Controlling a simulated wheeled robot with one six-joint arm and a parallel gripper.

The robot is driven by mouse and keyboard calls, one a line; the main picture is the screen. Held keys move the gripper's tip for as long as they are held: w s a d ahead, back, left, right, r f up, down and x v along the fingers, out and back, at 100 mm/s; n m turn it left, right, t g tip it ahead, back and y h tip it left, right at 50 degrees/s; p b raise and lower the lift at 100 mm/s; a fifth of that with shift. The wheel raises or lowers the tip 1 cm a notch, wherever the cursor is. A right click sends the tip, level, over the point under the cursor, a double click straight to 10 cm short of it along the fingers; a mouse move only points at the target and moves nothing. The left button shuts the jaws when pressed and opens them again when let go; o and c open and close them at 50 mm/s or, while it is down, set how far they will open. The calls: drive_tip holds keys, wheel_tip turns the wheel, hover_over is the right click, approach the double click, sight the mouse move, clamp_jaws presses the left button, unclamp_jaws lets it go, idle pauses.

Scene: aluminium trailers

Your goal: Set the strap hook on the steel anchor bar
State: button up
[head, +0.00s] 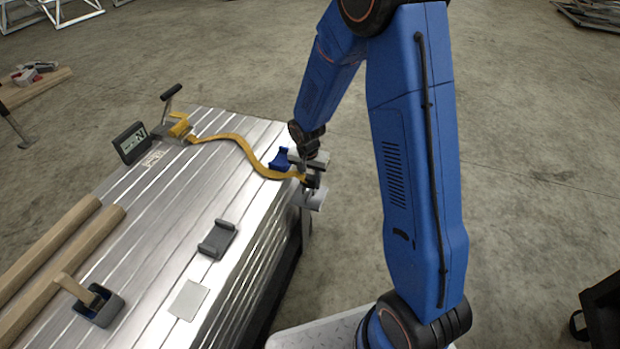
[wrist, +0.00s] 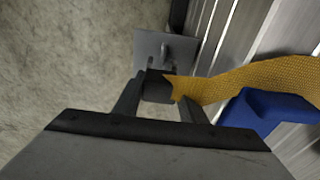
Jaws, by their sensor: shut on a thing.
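My gripper (head: 308,178) is at the right edge of the aluminium bed, shut on the dark strap hook (wrist: 158,86), which sits between its fingers in the wrist view. The yellow strap (head: 240,140) runs from the hook across the bed to a yellow ratchet (head: 178,127); it also shows in the wrist view (wrist: 240,82). A grey steel plate (head: 315,200) at the bed edge carries the small steel anchor bar (wrist: 166,50). In the wrist view the hook is just below the bar and overlaps the plate's lower edge; I cannot tell whether they touch.
A blue holder (head: 280,160) lies beside the strap near my gripper. A display (head: 131,143), a grey cradle (head: 217,240), a flat pale plate (head: 188,300), a dark box (head: 98,306) and wooden beams (head: 60,245) are on the bed. Concrete floor (head: 540,150) is open at the right.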

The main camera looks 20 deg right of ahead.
drive_tip(key=shift+f, duration=0.95)
drive_tip(key=shift+f, duration=0.1)
drive_tip(key=o, duration=1.2)
drive_tip(key=shift+o, duration=0.2)
wheel_tip(320, 180, up, 17)
drive_tip(key=s+a, duration=0.1)
drive_tip(key=shift+s+a, duration=0.15)
drive_tip(key=shift+s, duration=0.2)
drive_tip(key=shift+r, duration=0.2)
